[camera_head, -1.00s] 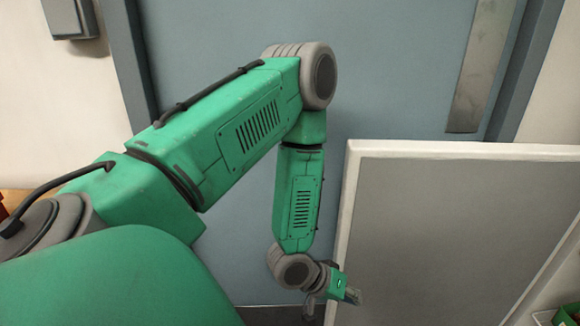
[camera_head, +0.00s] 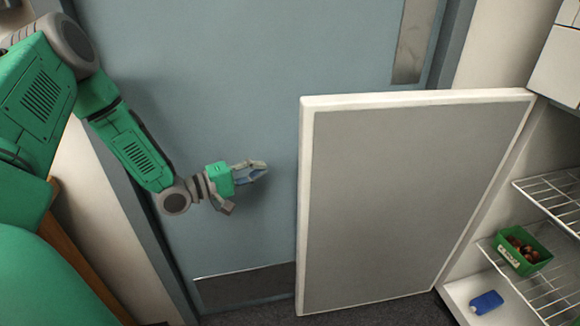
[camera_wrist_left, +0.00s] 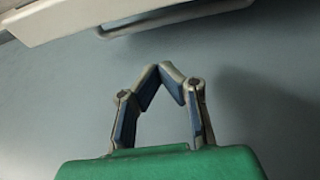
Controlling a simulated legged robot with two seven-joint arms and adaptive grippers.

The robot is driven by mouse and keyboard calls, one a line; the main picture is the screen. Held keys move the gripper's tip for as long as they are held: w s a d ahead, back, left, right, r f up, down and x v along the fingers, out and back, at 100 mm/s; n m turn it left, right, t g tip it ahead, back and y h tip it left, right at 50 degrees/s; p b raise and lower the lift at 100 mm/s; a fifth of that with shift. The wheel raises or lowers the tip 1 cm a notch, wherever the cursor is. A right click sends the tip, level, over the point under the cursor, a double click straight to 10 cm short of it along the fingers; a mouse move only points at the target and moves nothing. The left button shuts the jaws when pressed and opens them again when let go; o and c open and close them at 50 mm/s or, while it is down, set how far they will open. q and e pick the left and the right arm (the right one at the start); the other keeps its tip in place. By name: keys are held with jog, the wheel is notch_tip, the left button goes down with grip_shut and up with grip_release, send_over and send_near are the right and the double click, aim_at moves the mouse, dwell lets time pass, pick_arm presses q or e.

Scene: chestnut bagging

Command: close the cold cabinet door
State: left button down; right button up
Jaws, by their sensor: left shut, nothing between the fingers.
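The cold cabinet door (camera_head: 400,200) stands swung open in the head view, a grey panel with a white border. Its right edge meets the open cabinet (camera_head: 540,130), and its free edge is on the left. My left gripper (camera_head: 262,170) is shut and empty, a little left of the door's free edge and apart from it. In the left wrist view the fingertips of my left gripper (camera_wrist_left: 170,70) meet, with a pale panel edge (camera_wrist_left: 110,15) at the top. My right gripper is not in view.
Behind the gripper is a blue-grey room door (camera_head: 230,90) with a metal plate (camera_head: 413,40). Inside the cabinet are wire shelves (camera_head: 555,190), a green box of chestnuts (camera_head: 522,250) and a blue item (camera_head: 486,302). Dark floor shows below.

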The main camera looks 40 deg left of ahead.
pick_arm(q)
jog(key=x, duration=0.3)
jog(key=b+x, duration=0.1)
jog(key=x, duration=0.2)
jog(key=b+x, duration=0.1)
jog(key=x, duration=0.2)
jog(key=shift+w+a, duration=0.15)
jog(key=shift+w, duration=0.2)
jog(key=s+d, duration=0.2)
jog(key=shift+s+d, duration=0.3)
jog(key=shift+d, duration=0.1)
jog(key=shift+d, duration=0.1)
